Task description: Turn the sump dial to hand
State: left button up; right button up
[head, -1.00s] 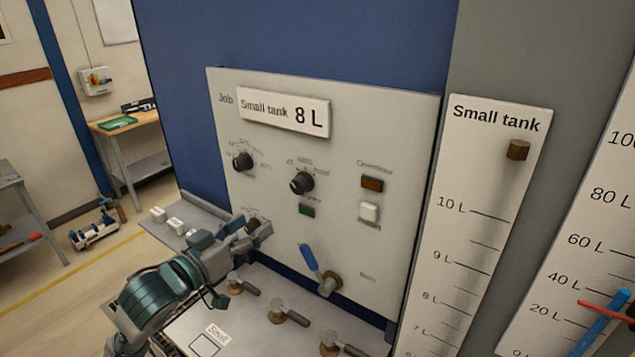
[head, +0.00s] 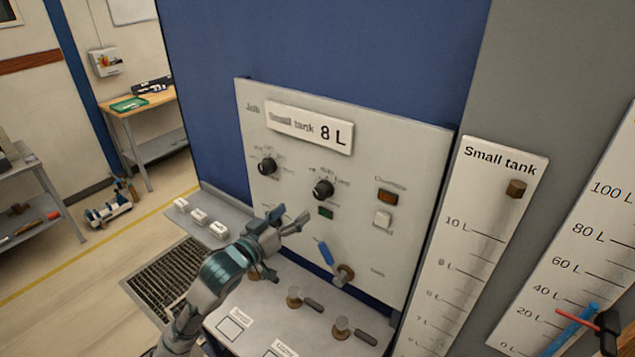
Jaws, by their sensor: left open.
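The grey control panel (head: 360,245) bears a black dial (head: 323,190) at its middle, with small position words around it, too blurred to read fully. A green lamp (head: 326,212) is just below it. Another black dial (head: 267,166) is to its left. I cannot read which one is named sump. My left gripper (head: 291,217) is open and empty, in front of the lower left of the panel, below and left of the middle dial and apart from it. It covers the panel area under the left dial. My right gripper is out of view.
A blue-handled lever (head: 326,253) sticks out below the green lamp. Valve handles (head: 300,299) stand on the shelf under the panel. An amber lamp (head: 388,196) and a white button (head: 382,219) are at the right. A small tank scale (head: 470,250) stands beside the panel.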

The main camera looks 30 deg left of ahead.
aim_at(319, 195)
pick_arm(q)
jog(key=w, duration=0.3)
jog(key=w+d+p, duration=0.1)
jog(key=w, duration=0.2)
jog(key=w+d, duration=0.1)
jog(key=w, duration=0.2)
jog(key=shift+w+d+p, duration=0.15)
jog(key=shift+w+p, duration=0.2)
jog(key=shift+w+d+r, duration=0.1)
jog(key=shift+d, duration=0.3)
jog(key=shift+w+a+f, duration=0.1)
jog(key=shift+a+f, duration=0.05)
jog(key=shift+a, duration=0.45)
jog(key=shift+a+f, duration=0.15)
jog(key=shift+a, duration=0.4)
jog(key=shift+c, duration=1.2)
jog(key=shift+a, duration=0.25)
jog(key=c, duration=0.8)
jog(key=shift+d+r, duration=0.15)
jog(key=shift+d, duration=0.25)
jog(key=shift+c, duration=0.5)
jog(key=shift+d, duration=0.35)
jog(key=shift+a, duration=0.1)
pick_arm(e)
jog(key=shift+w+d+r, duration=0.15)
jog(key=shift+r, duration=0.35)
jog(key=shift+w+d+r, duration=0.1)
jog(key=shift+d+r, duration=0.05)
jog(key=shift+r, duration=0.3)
